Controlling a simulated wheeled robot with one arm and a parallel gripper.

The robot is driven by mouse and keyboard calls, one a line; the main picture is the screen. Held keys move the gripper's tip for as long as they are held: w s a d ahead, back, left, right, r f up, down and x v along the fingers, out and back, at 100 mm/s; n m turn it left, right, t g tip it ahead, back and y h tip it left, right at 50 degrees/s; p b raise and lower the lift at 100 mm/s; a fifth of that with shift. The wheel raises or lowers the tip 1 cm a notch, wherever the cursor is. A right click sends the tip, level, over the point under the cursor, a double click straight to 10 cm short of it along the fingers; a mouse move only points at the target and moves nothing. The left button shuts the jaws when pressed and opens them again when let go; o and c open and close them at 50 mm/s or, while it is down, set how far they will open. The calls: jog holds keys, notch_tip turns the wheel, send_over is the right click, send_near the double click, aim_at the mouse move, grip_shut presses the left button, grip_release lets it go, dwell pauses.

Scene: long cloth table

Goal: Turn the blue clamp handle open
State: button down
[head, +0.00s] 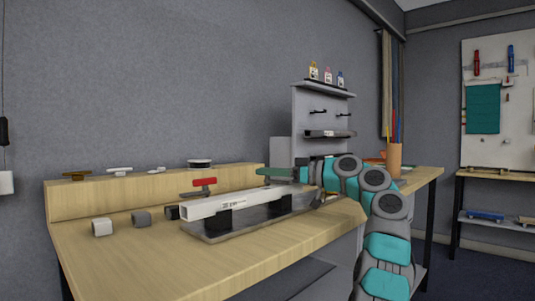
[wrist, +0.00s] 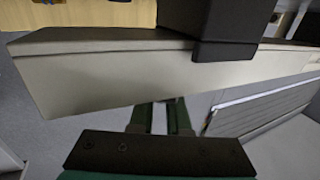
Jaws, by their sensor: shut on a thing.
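A long pale beam (head: 235,203) lies on dark supports over a grey plate (head: 212,238) on the wooden table. A red clamp handle (head: 204,183) stands behind its left part. My gripper (head: 270,172), dark green, reaches in from the right behind the beam, at about its top height. In the wrist view the beam (wrist: 110,75) crosses in front of my dark green fingers (wrist: 160,118) and hides their tips. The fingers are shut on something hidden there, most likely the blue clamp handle. No blue handle shows in either view.
A grey rack (head: 306,105) with bottles rises behind my arm. A pencil cup (head: 394,160) stands at right. The table's front left is clear.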

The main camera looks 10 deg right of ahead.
jog(key=shift+r+n+g+y+p, duration=0.25)
jog(key=shift+n+g+y+p, duration=0.4)
jog(key=shift+p, duration=1.1)
jog(key=shift+f+n+g+y+p, duration=0.1)
jog(key=shift+n+g+y+p, duration=0.1)
jog(key=shift+n+g+p, duration=0.45)
jog(key=shift+f+n+g+y+p, duration=0.1)
jog(key=shift+n+g+y+p, duration=0.1)
jog(key=shift+g+p, duration=0.85)
jog(key=shift+t, duration=0.25)
jog(key=c, duration=0.9)
grip_release()
jog(key=shift+f, duration=0.1)
